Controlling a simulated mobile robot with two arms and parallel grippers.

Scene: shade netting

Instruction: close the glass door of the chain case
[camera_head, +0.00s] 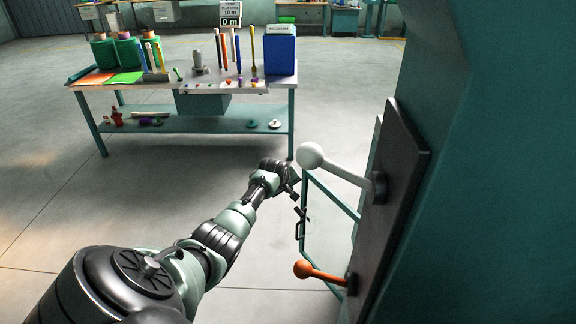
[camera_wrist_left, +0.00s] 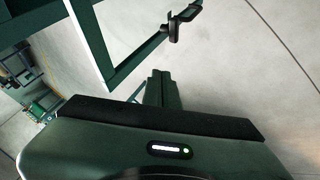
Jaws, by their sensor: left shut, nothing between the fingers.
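The glass door (camera_head: 334,194) is a thin teal frame with a clear pane. In the head view it stands open, out from the teal housing at the right. Its dark handle (camera_head: 300,222) is on the outer upright. In the left wrist view the door frame (camera_wrist_left: 90,40) crosses the upper left and the handle (camera_wrist_left: 180,22) is near the top. My left gripper (camera_head: 290,182) is shut and empty, close to the door's upper outer corner. Its fingers (camera_wrist_left: 162,90) point toward the frame below the handle in the wrist view; contact cannot be told. My right gripper is out of view.
A white-knobbed lever (camera_head: 312,155) and an orange lever (camera_head: 304,269) stick out from a dark panel (camera_head: 400,165) beside the door. A workbench (camera_head: 150,90) with rolls, tools and a blue bin (camera_head: 280,52) stands behind. The floor left of the door is clear.

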